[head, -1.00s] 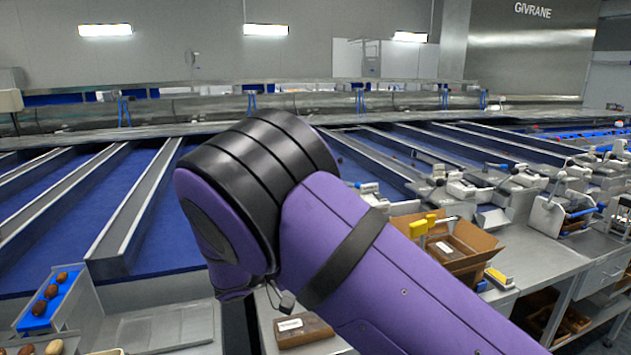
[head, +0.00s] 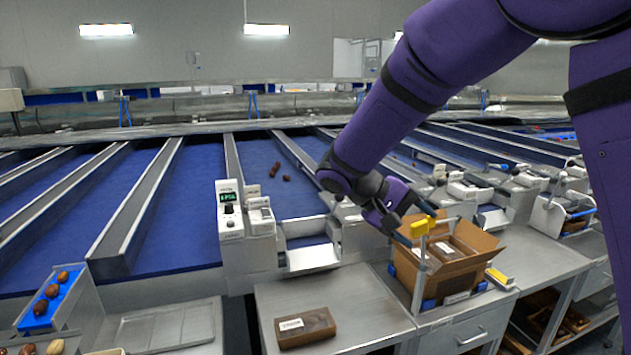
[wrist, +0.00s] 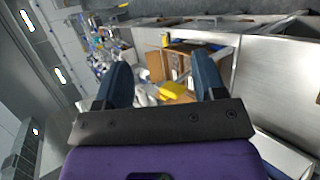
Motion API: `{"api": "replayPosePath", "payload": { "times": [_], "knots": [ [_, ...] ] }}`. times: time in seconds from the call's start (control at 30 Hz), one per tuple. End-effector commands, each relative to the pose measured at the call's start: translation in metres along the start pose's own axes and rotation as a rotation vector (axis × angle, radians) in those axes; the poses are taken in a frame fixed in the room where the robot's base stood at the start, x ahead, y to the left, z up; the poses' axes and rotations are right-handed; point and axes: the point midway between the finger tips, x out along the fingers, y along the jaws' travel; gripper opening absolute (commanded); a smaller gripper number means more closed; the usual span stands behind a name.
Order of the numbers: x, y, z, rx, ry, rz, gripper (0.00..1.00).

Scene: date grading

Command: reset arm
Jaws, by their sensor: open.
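My purple arm comes in from the upper right of the head view and bends down toward the middle right. Whether a finger touches the post or box cannot be told.
A brown pack (head: 305,327) with a white label lies on the steel table (head: 370,300). A white control unit (head: 232,222) stands by the blue lanes. A blue strip (head: 42,305) with several dates is at the lower left. A yellow-grey item (head: 499,278) lies right of the box.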

Motion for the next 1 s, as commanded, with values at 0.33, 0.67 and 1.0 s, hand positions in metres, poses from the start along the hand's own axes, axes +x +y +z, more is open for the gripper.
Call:
{"api": "replayPosePath", "payload": {
  "times": [0.33, 0.67, 1.0],
  "knots": [
    [0.034, 0.061, 0.073, 0.029, 0.048, -0.384, 0.64],
    [0.051, 0.091, 0.147, 0.110, 0.194, -0.663, 0.64],
    [0.058, 0.099, 0.219, 0.243, 0.412, -0.837, 0.64]
  ]
}}
